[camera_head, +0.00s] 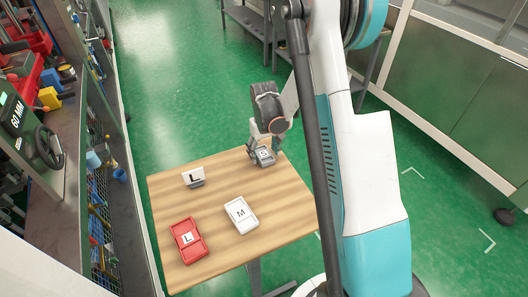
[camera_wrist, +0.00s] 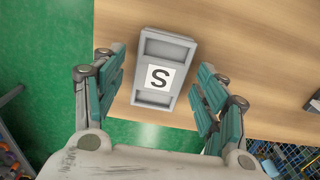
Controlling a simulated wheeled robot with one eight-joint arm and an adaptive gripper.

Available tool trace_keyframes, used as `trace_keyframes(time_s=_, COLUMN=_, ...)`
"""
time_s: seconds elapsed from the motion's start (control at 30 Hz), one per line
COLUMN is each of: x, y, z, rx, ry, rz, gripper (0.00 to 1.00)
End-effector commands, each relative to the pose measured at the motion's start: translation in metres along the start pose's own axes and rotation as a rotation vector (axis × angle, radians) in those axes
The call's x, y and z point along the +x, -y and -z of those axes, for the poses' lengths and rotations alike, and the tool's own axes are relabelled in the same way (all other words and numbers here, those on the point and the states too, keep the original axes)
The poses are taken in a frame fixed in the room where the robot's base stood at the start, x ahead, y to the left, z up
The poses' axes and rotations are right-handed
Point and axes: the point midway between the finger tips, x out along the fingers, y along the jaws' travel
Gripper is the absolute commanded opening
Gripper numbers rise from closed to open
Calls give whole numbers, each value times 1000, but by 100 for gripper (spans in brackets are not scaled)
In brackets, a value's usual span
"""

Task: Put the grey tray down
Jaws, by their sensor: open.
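The grey tray (camera_head: 263,156) with an "S" label lies on the wooden table (camera_head: 215,180) near its far right edge. In the wrist view the grey tray (camera_wrist: 163,46) lies between my open fingers, with a gap on each side. My gripper (camera_head: 264,143) is over it, and its fingers also show in the wrist view (camera_wrist: 158,84). The tray appears to rest on the wood, with its near end close to the table edge in the wrist view. In the head view my gripper partly hides the tray.
A red tray (camera_head: 188,240) marked "L" and a white tray (camera_head: 241,215) marked "M" lie on the table. A cluttered workbench (camera_head: 62,150) is at the left. The table's middle is clear.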

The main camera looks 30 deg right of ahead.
Motion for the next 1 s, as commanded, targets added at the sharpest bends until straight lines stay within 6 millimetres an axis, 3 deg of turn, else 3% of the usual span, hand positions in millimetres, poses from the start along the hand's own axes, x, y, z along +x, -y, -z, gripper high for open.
trace_keyframes(time_s=0.4, x=-85, y=0, z=0, rx=0, ry=0, rz=0, gripper=66)
trace_keyframes(time_s=0.83, x=-130, y=5, z=-5, rx=-2, ry=-16, rz=-3, gripper=66)
trace_keyframes(time_s=1.0, x=-173, y=20, z=-22, rx=-8, ry=-80, rz=-11, gripper=66)
